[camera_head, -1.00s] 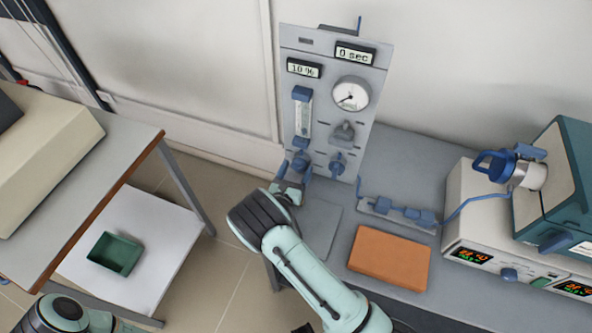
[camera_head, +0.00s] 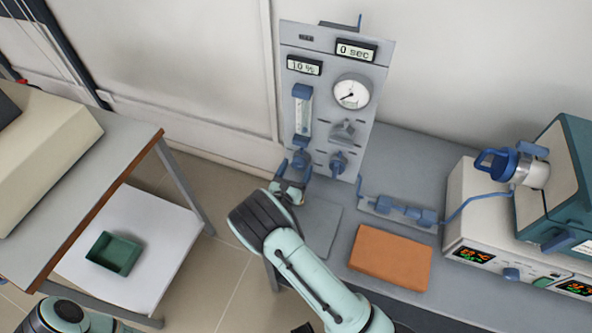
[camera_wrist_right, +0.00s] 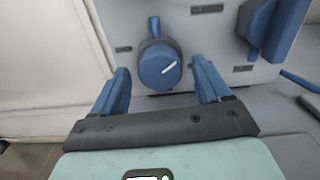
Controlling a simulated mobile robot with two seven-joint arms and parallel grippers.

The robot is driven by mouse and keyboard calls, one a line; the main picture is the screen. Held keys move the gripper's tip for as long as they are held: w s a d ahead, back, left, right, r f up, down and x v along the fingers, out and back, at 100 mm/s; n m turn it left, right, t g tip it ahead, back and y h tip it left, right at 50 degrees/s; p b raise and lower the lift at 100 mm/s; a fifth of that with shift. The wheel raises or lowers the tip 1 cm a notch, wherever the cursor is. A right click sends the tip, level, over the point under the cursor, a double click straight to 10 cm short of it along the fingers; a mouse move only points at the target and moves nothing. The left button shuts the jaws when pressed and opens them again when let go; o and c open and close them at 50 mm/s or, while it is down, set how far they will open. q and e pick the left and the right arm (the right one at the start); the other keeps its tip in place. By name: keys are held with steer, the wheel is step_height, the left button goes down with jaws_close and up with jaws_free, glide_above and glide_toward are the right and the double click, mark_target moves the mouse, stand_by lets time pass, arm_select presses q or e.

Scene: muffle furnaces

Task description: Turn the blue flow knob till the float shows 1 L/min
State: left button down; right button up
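The blue flow knob (camera_wrist_right: 159,66), with a white pointer line slanting up to the right, is on the grey gas panel (camera_head: 327,112). In the head view the knob (camera_head: 301,159) is under the flow tube (camera_head: 303,115). The float and its reading are too small to make out. My right gripper (camera_wrist_right: 160,66) is open, with one blue finger on each side of the knob and visible gaps between. In the head view my right gripper (camera_head: 296,171) is at the panel's lower left.
A second blue knob (camera_head: 338,162) is right of the flow knob. The panel has a round gauge (camera_head: 351,92) and two displays. An orange slab (camera_head: 390,257) lies on the bench, left of a furnace (camera_head: 562,190). A blue tube fitting (camera_head: 405,213) lies behind the slab.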

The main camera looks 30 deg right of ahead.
steer(key=b+v, duration=0.1)
steer(key=v, duration=1.2)
steer(key=shift+s+a+b, duration=0.1)
steer(key=shift+s+b, duration=0.15)
steer(key=shift+b, duration=0.15)
arm_select(q)
steer(key=shift+s+f, duration=0.35)
steer(key=shift+f, duration=0.2)
steer(key=shift+s+f, duration=0.3)
steer(key=shift+f, duration=0.2)
arm_select(e)
steer(key=shift+w, duration=0.1)
stand_by(0.3)
